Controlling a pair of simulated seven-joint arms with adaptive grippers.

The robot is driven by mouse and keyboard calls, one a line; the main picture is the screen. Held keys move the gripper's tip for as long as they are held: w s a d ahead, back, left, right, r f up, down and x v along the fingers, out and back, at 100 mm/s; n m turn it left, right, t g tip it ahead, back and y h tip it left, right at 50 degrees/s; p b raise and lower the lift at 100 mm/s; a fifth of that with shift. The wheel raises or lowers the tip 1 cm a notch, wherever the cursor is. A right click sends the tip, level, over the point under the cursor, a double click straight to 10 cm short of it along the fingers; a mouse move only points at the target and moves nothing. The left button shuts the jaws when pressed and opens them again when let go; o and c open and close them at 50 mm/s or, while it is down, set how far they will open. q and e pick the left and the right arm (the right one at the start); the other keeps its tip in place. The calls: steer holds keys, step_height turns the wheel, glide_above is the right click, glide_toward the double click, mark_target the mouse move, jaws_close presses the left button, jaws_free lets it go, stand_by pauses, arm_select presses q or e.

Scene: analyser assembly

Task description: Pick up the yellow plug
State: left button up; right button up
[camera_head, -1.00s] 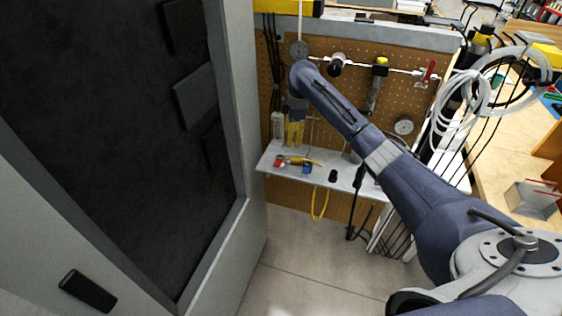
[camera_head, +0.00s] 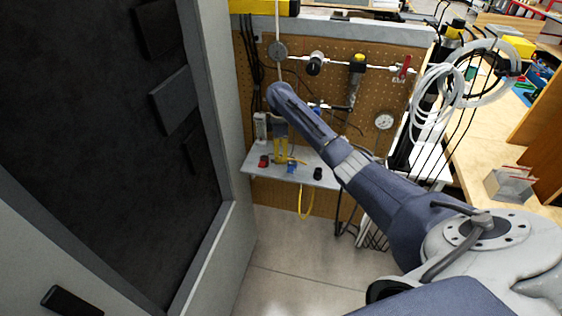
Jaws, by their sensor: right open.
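The yellow plug (camera_head: 294,160) lies on the narrow grey shelf (camera_head: 330,181) in front of the pegboard. It is small and partly hidden behind my gripper. My right gripper (camera_head: 281,155) reaches down from the wrist with its yellow fingers at the plug. The fingers are open, close above the shelf. I cannot tell whether they touch the plug. My left gripper is out of view.
A red part (camera_head: 263,161), a blue part (camera_head: 291,169) and a black part (camera_head: 318,174) sit on the shelf near the plug. A yellow cable loop (camera_head: 305,203) hangs below. A tall grey cabinet (camera_head: 215,120) stands close on the left.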

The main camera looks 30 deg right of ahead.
steer(key=shift+a+f, duration=0.1)
steer(key=shift+f, duration=2.35)
steer(key=shift+s, duration=0.1)
jaws_close()
